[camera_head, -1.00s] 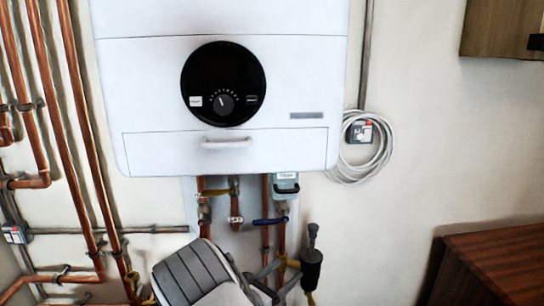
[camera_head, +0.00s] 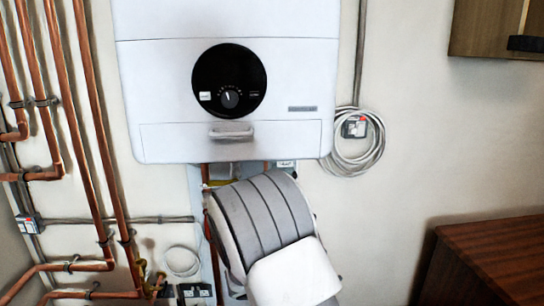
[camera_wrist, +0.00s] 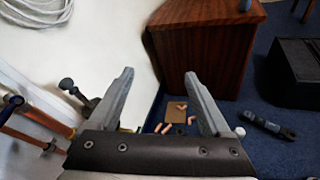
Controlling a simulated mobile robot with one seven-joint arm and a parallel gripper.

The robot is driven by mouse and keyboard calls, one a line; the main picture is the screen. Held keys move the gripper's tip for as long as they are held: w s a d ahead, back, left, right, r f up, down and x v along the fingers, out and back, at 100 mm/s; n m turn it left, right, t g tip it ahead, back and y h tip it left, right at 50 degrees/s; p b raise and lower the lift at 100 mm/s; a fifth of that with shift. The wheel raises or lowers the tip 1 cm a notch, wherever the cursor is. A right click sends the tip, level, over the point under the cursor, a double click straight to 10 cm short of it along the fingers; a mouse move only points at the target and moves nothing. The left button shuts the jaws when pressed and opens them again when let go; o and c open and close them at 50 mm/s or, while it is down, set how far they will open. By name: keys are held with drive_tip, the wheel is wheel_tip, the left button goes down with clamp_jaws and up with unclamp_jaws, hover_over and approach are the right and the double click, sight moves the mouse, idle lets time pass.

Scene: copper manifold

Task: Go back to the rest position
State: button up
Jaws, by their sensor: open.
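My gripper (camera_wrist: 160,100) shows in the wrist view with its two fingers spread apart and nothing between them. Past the fingers lie the blue floor and a wooden cabinet (camera_wrist: 205,50). In the head view my arm stands in front of the pipes under the white boiler (camera_head: 230,80), and the gripper itself is hidden there. Copper pipes (camera_wrist: 35,118) and a dark fitting with a round knob (camera_wrist: 68,85) are at the left of the wrist view.
Copper pipes (camera_head: 95,130) run down the wall at left. A coiled grey cable (camera_head: 340,160) hangs right of the boiler. A wooden cabinet (camera_head: 495,255) stands at lower right. Small copper pieces (camera_wrist: 165,127) and a dark box (camera_wrist: 295,75) are on the floor.

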drive_tip(key=s+d+r+m+g+y, duration=0.3)
drive_tip(key=s+r+m, duration=0.15)
drive_tip(key=s, duration=0.25)
drive_tip(key=s+d+r+m+g+y, duration=0.2)
drive_tip(key=s+d+r+m+y, duration=0.15)
drive_tip(key=s+m, duration=0.35)
drive_tip(key=s+a+r+m+t+y, duration=0.2)
drive_tip(key=s+a+r+m+y, duration=0.15)
drive_tip(key=s, duration=0.35)
drive_tip(key=s+a+r+m+t+y, duration=0.2)
drive_tip(key=s+r+m+y, duration=0.1)
drive_tip(key=s+m, duration=0.3)
wheel_tip(320, 180, up, 14)
drive_tip(key=s+n+p, duration=0.1)
drive_tip(key=p, duration=1.3)
drive_tip(key=shift+d, duration=0.15)
drive_tip(key=shift+s, duration=0.15)
